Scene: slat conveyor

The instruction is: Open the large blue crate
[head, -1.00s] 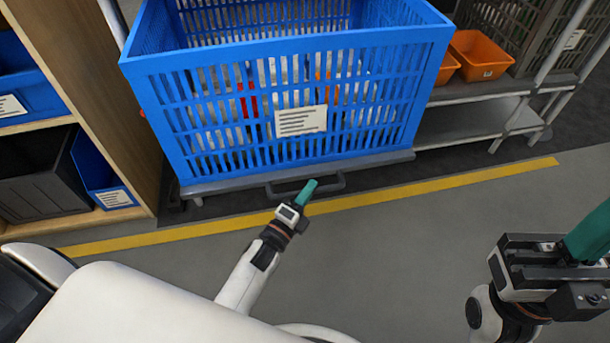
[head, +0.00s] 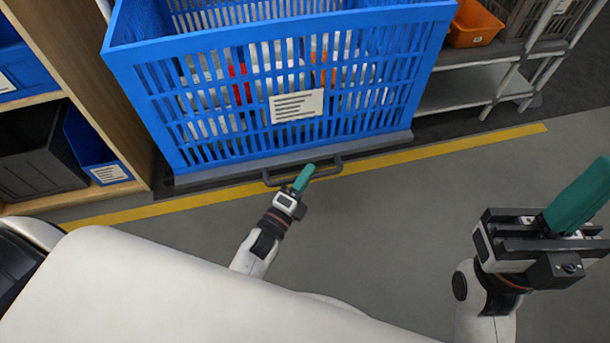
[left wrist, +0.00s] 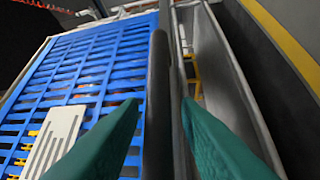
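The large blue crate (head: 340,47) is slatted, has a white label (head: 297,106) and sits on a grey base (head: 230,172). A dark bar handle (head: 329,173) sticks out from the front of that base. My left gripper (head: 304,178) is at the handle. In the left wrist view its green fingers (left wrist: 158,108) are apart, with the dark handle bar (left wrist: 158,60) running between them and a gap showing beside it. My right gripper (head: 580,197) hangs at the right, away from the crate; its finger opening cannot be made out.
A wooden shelf (head: 118,95) with bins stands close on the left. A metal rack (head: 462,88) with an orange bin (head: 474,25) stands on the right. A yellow line (head: 440,155) crosses the floor, and the grey floor in front is clear.

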